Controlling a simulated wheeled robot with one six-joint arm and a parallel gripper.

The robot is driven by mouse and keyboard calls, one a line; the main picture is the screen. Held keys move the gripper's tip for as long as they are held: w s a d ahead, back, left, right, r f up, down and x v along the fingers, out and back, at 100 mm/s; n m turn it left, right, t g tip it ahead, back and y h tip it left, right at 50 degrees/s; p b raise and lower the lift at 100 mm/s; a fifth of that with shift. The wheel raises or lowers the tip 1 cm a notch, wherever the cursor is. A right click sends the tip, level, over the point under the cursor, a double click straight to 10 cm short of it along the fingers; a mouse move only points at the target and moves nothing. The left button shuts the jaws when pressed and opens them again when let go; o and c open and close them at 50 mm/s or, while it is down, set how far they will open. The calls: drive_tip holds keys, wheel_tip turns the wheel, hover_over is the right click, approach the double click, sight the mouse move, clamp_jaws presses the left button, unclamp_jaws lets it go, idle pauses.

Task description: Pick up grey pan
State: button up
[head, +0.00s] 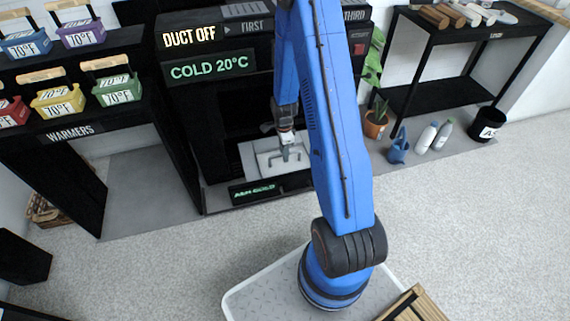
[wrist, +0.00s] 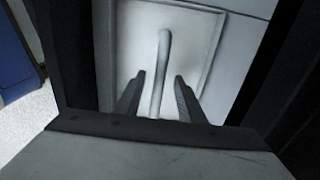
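The grey pan (head: 300,168) is a shallow, light grey square tray in the low opening of the black stove. In the wrist view the pan (wrist: 200,50) fills the upper middle, with a raised bar handle (wrist: 163,50) running across it. My gripper (head: 287,153) reaches down over the pan in the head view. In the wrist view my gripper (wrist: 159,76) is open, with one finger on each side of the handle and visible gaps between. Whether the fingertips are level with the handle is hard to tell.
The black stove (head: 215,105) rises around the opening, with dark walls close on both sides. A dark shelf (head: 75,130) with coloured baskets stands left. At right are a potted plant (head: 375,122), a blue can (head: 399,147), bottles and a black bin (head: 486,124).

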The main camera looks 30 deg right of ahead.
sight(285, 165)
drive_tip(key=shift+s+d+f, duration=0.1)
drive_tip(key=shift+f, duration=1.35)
drive_tip(key=shift+s+d+f, duration=0.1)
drive_tip(key=shift+f, duration=1.3)
clamp_jaws()
